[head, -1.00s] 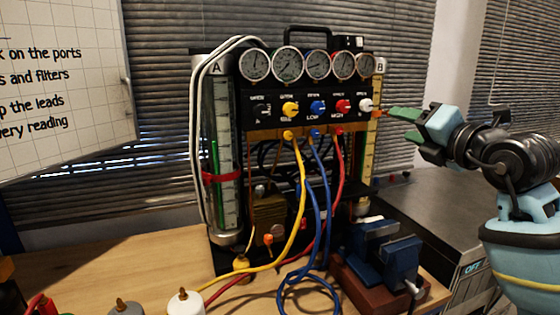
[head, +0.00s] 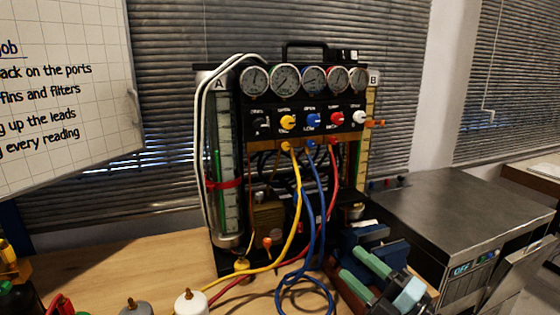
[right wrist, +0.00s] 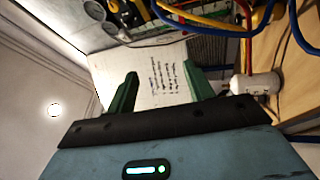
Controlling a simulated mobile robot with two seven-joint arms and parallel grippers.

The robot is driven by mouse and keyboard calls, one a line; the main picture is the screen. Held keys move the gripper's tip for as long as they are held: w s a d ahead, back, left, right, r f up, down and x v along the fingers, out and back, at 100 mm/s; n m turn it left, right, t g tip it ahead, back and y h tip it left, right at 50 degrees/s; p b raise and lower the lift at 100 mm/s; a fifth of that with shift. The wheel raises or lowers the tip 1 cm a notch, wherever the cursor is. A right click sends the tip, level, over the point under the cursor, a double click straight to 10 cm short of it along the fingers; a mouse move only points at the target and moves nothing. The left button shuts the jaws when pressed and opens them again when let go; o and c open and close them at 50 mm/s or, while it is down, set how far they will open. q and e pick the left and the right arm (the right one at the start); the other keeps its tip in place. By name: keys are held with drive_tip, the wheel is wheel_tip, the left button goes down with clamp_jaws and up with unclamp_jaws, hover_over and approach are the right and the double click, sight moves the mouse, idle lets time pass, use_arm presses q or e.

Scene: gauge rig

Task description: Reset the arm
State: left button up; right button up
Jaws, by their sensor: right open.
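My right gripper (head: 354,268) is low at the right of the head view, in front of the blue vise (head: 366,232) and hiding much of it. Its green fingers are apart with nothing between them, as the right wrist view (right wrist: 160,74) also shows. The gauge rig (head: 303,121) stands upright on the bench, with a row of round gauges (head: 285,79) and yellow, blue, red and white knobs below. My left gripper is not in view.
Yellow (head: 299,205), blue (head: 322,205) and red hoses hang from the rig onto the wooden bench (head: 120,262). A white capped canister (head: 190,302) stands at the front. A grey metal cabinet (head: 455,207) is at right, and a whiteboard (head: 60,90) at left.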

drive_tip(key=s+d+f+m+h+p, duration=0.1)
drive_tip(key=s+d+f+m+h, duration=0.2)
drive_tip(key=s+f+m+h, duration=0.5)
drive_tip(key=s+d+f+m+h+p, duration=0.2)
drive_tip(key=s+d+f+m+h, duration=0.1)
drive_tip(key=s+f+m, duration=0.8)
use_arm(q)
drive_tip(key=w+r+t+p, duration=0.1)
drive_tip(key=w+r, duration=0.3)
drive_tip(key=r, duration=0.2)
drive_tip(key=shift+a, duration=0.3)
use_arm(e)
drive_tip(key=s+f+m+g+h, duration=0.1)
drive_tip(key=s+f+m+g, duration=0.3)
drive_tip(key=s+f, duration=1.1)
drive_tip(key=s+g, duration=0.2)
drive_tip(key=s, duration=0.1)
drive_tip(key=shift+s+a+m+g+h, duration=0.15)
drive_tip(key=shift+a+m+g+h, duration=0.15)
drive_tip(key=shift+g, duration=0.1)
